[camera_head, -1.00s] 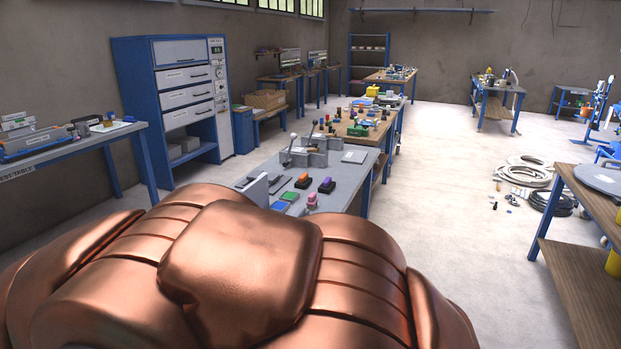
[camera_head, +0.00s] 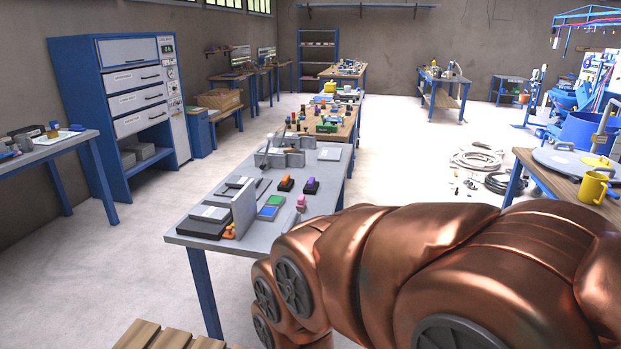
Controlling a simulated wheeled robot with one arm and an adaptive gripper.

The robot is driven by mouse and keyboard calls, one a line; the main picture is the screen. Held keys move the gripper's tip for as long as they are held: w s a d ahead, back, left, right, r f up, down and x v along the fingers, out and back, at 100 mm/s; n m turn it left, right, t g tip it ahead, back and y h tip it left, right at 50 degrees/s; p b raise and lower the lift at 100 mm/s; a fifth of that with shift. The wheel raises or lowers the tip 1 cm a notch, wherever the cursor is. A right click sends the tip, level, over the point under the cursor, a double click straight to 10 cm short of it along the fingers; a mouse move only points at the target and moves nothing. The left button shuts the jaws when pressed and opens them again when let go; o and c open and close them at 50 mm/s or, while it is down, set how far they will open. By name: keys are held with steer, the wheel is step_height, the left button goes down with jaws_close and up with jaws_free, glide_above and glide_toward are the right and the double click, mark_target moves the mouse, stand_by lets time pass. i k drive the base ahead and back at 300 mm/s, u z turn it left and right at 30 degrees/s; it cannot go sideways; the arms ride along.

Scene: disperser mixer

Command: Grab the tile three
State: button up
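No label reading three is legible, so I cannot tell which piece is tile three. The near grey worktable (camera_head: 334,176) carries several flat pieces. Another flat grey plate (camera_head: 329,154) lies at the far right corner. My copper arm covers the lower right and hides the table's near right corner. My gripper is not in view.
An orange-topped block (camera_head: 286,183), a purple-topped block (camera_head: 311,185) and a pink piece (camera_head: 301,202) stand on the table. A blue cabinet (camera_head: 125,100) is at left. A wooden pallet (camera_head: 165,337) lies at bottom left. Open floor shows between the cabinet and table.

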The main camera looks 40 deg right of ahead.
mark_target(235, 181)
steer(key=u, duration=3.15)
steer(key=k, duration=2.45)
steer(key=z, duration=1.9)
steer(key=i, duration=0.45)
steer(key=z, duration=0.1)
